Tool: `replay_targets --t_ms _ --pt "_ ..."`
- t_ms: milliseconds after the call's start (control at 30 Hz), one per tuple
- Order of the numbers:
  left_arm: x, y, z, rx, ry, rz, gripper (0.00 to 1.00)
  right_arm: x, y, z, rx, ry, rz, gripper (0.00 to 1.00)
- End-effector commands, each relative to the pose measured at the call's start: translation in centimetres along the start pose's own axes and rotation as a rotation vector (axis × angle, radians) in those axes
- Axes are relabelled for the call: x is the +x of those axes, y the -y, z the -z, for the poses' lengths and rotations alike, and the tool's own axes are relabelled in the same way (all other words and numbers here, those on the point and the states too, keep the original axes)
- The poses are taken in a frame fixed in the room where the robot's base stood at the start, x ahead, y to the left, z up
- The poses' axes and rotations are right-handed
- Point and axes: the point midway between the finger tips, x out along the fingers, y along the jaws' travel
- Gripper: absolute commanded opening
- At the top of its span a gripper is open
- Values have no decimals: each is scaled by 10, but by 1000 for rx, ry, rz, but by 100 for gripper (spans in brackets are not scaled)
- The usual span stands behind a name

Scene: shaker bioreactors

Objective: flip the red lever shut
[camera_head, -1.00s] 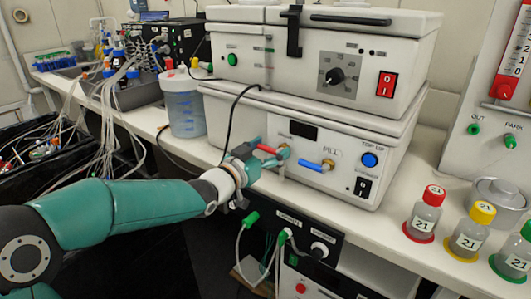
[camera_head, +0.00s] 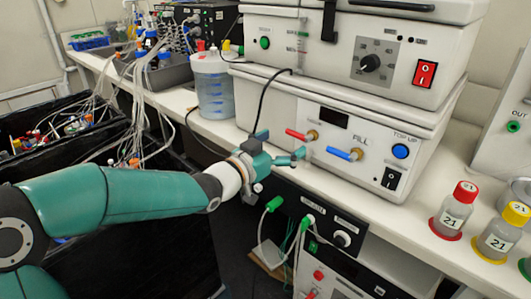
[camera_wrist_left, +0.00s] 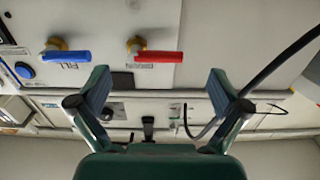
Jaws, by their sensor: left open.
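The red lever (camera_head: 297,134) is on the front panel of the lower white machine. It points left from its brass valve (camera_head: 312,135), lying about level along the panel. My left gripper (camera_head: 282,147) is open and empty, just below and left of the lever, with no clear contact. In the left wrist view, which appears upside down, the red lever (camera_wrist_left: 157,57) lies across the gap between the open fingers (camera_wrist_left: 158,78), beyond the tips. My right gripper is not in view.
A blue lever (camera_head: 343,154) marked FILL sits to the right of the red one, with a blue button (camera_head: 400,151) and a black switch (camera_head: 390,178) beyond. A black cable (camera_head: 264,98) hangs left of the panel. Capped bottles (camera_head: 454,211) stand at the right.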

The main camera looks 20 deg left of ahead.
Motion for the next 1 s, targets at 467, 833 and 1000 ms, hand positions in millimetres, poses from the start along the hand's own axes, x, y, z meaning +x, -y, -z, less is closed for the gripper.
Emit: replay_targets --t_ms 467,833,1000 --pt "-64 1 -1 0 0 1 100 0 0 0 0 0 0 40" --pt "-64 1 -1 0 0 1 100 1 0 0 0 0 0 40" --pt "-63 1 -6 -7 11 1 100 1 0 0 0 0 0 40"
